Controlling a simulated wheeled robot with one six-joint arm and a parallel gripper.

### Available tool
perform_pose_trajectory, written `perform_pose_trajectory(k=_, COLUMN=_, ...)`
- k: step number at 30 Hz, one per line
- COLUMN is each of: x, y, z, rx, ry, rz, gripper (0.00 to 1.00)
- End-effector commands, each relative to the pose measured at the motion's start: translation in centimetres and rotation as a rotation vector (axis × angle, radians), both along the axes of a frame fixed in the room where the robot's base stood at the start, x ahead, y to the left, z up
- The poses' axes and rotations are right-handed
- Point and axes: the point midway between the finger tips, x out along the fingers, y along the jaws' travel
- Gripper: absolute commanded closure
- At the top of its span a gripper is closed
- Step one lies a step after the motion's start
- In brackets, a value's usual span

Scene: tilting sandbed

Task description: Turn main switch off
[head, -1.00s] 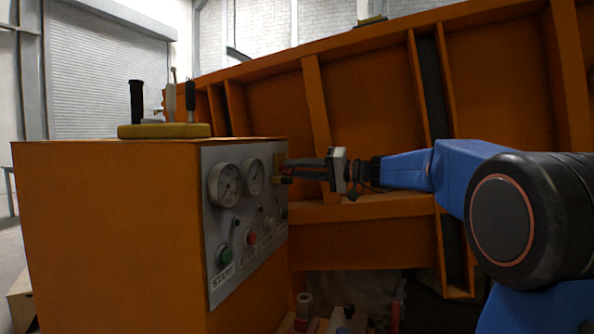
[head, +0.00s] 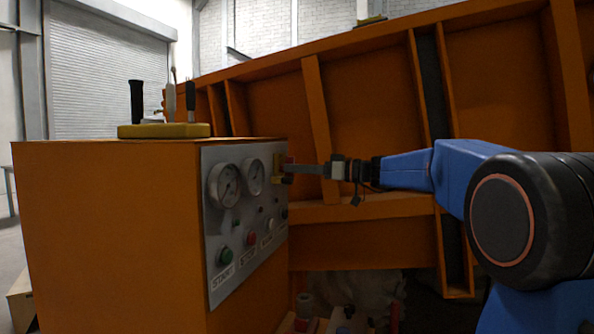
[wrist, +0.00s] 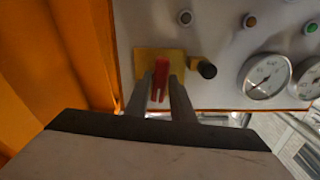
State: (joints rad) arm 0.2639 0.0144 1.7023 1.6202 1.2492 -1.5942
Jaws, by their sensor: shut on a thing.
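The main switch is a red handle (wrist: 160,80) on a yellow plate (wrist: 146,62) at the edge of the grey control panel. In the wrist view, the handle stands between the two fingers of my gripper (wrist: 163,92), which is shut on it. In the head view, the yellow plate (head: 276,172) shows at the panel's far upper edge. My gripper (head: 291,168) reaches it from the right. The fingers hide part of the handle there. A black knob (wrist: 207,69) sits just right of the plate in the wrist view.
The orange cabinet (head: 110,235) carries the panel (head: 213,277), with two gauges (head: 225,185) and several buttons such as the green start button (head: 226,256). Levers (head: 137,102) stand on its top. The large orange sandbed frame (head: 370,105) rises close behind my arm.

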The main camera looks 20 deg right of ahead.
Motion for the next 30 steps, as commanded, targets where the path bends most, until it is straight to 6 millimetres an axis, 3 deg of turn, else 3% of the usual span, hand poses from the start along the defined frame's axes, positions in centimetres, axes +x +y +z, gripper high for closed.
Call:
perform_pose_trajectory(k=9, x=0.00, y=-0.02, z=-0.20, rx=-0.069, ry=-0.098, rz=0.000, gripper=1.00)
perform_pose_trajectory(k=26, x=0.00, y=-0.02, z=-0.20, rx=-0.083, ry=-0.119, rz=0.000, gripper=1.00)
perform_pose_trajectory(k=27, x=0.00, y=-0.02, z=-0.20, rx=-0.083, ry=-0.119, rz=0.000, gripper=0.69)
perform_pose_trajectory(k=28, x=0.00, y=-0.02, z=-0.19, rx=-0.083, ry=-0.119, rz=0.000, gripper=0.64)
perform_pose_trajectory(k=30, x=0.00, y=-0.01, z=-0.16, rx=-0.082, ry=-0.119, rz=0.000, gripper=0.64)
